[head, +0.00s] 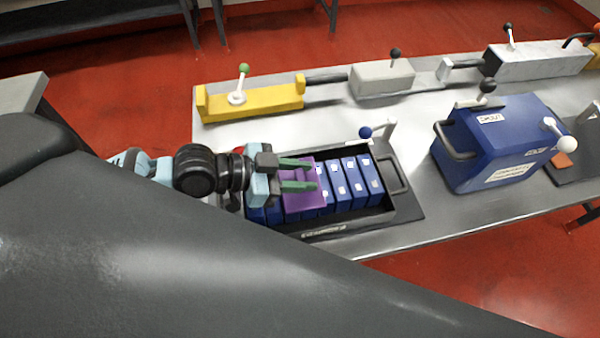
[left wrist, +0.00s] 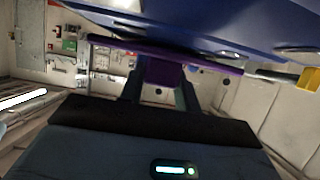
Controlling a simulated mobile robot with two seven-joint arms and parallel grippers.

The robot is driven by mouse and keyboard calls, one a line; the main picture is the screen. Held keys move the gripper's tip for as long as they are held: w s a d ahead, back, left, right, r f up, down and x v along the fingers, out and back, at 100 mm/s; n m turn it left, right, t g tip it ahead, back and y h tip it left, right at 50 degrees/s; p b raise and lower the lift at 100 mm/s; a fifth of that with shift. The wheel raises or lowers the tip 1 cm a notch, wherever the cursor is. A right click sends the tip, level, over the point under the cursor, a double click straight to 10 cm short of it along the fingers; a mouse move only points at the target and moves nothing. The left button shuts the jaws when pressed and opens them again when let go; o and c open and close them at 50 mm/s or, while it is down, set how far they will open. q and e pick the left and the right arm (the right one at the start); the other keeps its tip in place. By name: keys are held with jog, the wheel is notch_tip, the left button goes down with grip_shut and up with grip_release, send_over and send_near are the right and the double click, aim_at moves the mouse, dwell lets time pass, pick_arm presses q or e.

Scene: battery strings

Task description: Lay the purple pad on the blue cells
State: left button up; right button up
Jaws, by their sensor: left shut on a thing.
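My left gripper (head: 314,174) is shut on the purple pad (head: 300,202), its two green-tipped fingers lying along the pad. The pad is over the left-middle part of a row of blue cells (head: 350,184) in a black tray (head: 330,232). It hides part of the cells; I cannot tell whether it touches them. In the left wrist view, the purple pad (left wrist: 160,70) shows between the fingers and as a thin edge just under a large blue body with silvery round spots. My right gripper is not in view.
The tray has an upright handle (head: 395,175) at its right end and a blue-knobbed lever (head: 365,132) behind it. A big blue box (head: 497,145) stands to the right. A yellow fixture (head: 255,100) and a grey block (head: 382,78) line the back. Bare metal table lies between.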

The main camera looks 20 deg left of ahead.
pick_arm(q)
jog(key=shift+f, duration=0.15)
jog(key=shift+f, duration=0.15)
jog(key=o, duration=1)
